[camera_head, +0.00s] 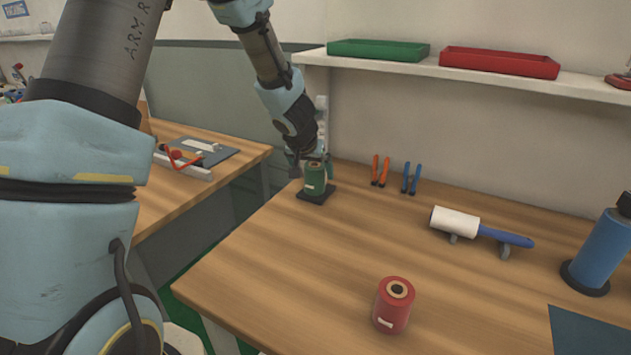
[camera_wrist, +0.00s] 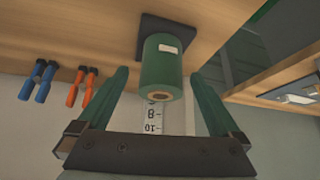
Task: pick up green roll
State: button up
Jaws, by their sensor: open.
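The green roll (camera_head: 315,179) stands upright on a small dark square base (camera_head: 317,196) near the back left of the wooden table. In the wrist view the green roll (camera_wrist: 164,66) shows its open end with a brown core and a white label on its side. My gripper (camera_head: 314,163) is at the roll from above. In the wrist view my gripper (camera_wrist: 160,80) has its two green fingers apart, one on each side of the roll, with visible gaps. I cannot tell how far down the fingers reach along the roll.
A red roll (camera_head: 393,304) stands at the table's front. Orange pliers (camera_head: 380,171) and blue pliers (camera_head: 411,178) are right of the green roll. A shelf (camera_head: 470,75) with green and red trays hangs above.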

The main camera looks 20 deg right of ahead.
aim_at(315, 181)
jog(key=x, duration=0.3)
jog(key=b+x, duration=0.1)
jog(key=x, duration=0.1)
jog(key=shift+a+f, duration=0.2)
jog(key=shift+f, duration=0.05)
grip_shut()
dwell(0.6)
